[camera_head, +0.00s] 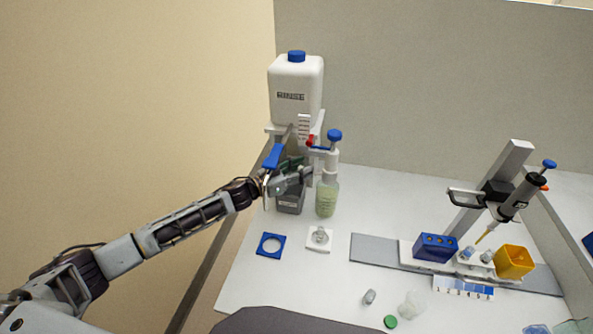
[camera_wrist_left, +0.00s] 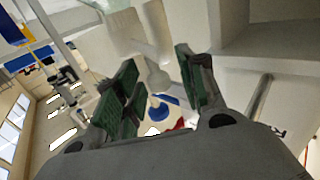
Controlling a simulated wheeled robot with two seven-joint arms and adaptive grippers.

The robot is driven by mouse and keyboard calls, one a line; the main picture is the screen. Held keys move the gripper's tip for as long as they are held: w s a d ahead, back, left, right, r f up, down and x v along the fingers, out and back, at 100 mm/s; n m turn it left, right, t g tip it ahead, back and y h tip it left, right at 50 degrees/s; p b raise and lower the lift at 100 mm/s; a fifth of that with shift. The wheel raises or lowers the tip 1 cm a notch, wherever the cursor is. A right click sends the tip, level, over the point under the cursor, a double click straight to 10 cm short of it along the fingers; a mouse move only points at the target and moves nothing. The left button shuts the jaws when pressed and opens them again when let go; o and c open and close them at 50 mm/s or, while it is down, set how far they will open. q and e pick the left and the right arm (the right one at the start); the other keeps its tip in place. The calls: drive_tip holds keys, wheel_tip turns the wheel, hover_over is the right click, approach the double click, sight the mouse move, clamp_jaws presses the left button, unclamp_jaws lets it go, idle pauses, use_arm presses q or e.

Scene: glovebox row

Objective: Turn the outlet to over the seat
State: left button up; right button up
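A bottle-top dispenser with a blue knob (camera_head: 334,135) stands on a bottle of pale green liquid (camera_head: 327,198). A short blue bar with a red end (camera_head: 310,141) reaches left from its head; I cannot tell whether it is the outlet. A white square plate with a clear round piece (camera_head: 319,238), perhaps the seat, lies in front. My left gripper (camera_head: 298,176) is just left of the dispenser. In the left wrist view its green-padded fingers (camera_wrist_left: 160,82) are apart, with a pale tube (camera_wrist_left: 157,70) seen between them; contact is unclear. My right gripper is out of view.
A pipette stand (camera_head: 490,190) and yellow cup (camera_head: 514,262) are at right.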

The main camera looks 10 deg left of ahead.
use_arm(q)
drive_tip(key=shift+s+a, duration=0.1)
drive_tip(key=shift+s, duration=0.05)
drive_tip(key=v, duration=1.1)
drive_tip(key=shift+s+a, duration=0.15)
drive_tip(key=shift+a, duration=0.1)
idle(0.4)
idle(0.5)
